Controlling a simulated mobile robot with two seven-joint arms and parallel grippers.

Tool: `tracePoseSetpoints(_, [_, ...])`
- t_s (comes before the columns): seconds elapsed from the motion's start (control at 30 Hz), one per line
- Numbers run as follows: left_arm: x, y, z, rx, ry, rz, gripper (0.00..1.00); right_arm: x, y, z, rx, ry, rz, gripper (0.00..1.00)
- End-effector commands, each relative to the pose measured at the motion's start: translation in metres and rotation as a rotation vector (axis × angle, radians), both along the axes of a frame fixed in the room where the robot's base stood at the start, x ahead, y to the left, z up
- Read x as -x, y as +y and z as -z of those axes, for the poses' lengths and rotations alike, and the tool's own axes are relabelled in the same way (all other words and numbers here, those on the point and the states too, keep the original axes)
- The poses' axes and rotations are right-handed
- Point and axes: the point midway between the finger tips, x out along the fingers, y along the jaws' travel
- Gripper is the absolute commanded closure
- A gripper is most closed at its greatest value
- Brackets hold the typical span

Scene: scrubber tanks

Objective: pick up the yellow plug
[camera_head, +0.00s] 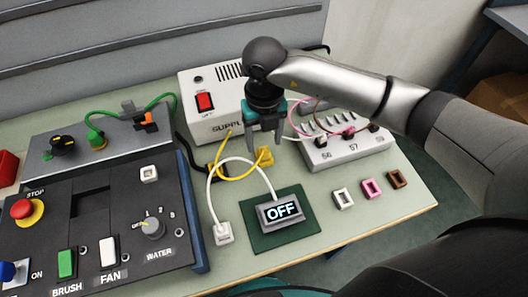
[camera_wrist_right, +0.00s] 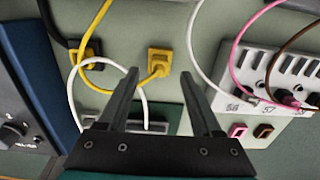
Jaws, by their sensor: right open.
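The yellow plug (camera_head: 265,156) lies on the pale green bench top in front of the supply box, with a yellow cable looping left from it. In the right wrist view the yellow plug (camera_wrist_right: 159,60) shows beyond and between the fingertips, apart from both. My right gripper (camera_head: 265,148) is open and empty, pointing down above the plug; its two fingers also show in the wrist view (camera_wrist_right: 160,85). My left gripper is not in view.
The supply box (camera_head: 205,118) stands behind the plug. A socket block (camera_head: 345,150) with pink, white and brown cables is to the right. The OFF display (camera_head: 281,212) sits in front on a green mat (camera_head: 265,238). A control panel (camera_head: 105,240) is at the left.

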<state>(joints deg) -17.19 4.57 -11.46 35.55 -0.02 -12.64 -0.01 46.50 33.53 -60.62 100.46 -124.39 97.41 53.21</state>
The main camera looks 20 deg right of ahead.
Motion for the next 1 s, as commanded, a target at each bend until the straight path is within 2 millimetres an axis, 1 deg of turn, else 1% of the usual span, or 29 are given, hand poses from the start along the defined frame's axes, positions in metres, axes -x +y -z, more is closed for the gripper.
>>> tracePoseSetpoints(0.03, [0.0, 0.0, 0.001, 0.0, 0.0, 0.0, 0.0, 0.002, 0.001, 0.01, -0.001, 0.004, 0.0, 0.34])
tracePoseSetpoints(0.1, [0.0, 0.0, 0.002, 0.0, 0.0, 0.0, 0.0, 0.001, 0.001, 0.019, 0.0, 0.002, 0.002, 0.34])
tracePoseSetpoints(0.2, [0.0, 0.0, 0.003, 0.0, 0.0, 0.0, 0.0, 0.001, 0.001, 0.028, -0.001, 0.002, 0.001, 0.34])
tracePoseSetpoints(0.47, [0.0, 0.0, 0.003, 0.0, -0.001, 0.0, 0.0, 0.001, 0.001, 0.03, -0.001, 0.0, 0.0, 0.34])
tracePoseSetpoints(0.57, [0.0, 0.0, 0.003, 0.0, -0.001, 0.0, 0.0, 0.001, 0.001, 0.03, -0.001, 0.0, 0.0, 0.44])
tracePoseSetpoints(1.0, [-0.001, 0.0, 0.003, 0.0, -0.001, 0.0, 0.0, 0.001, 0.001, 0.029, -0.001, -0.001, 0.001, 0.93])
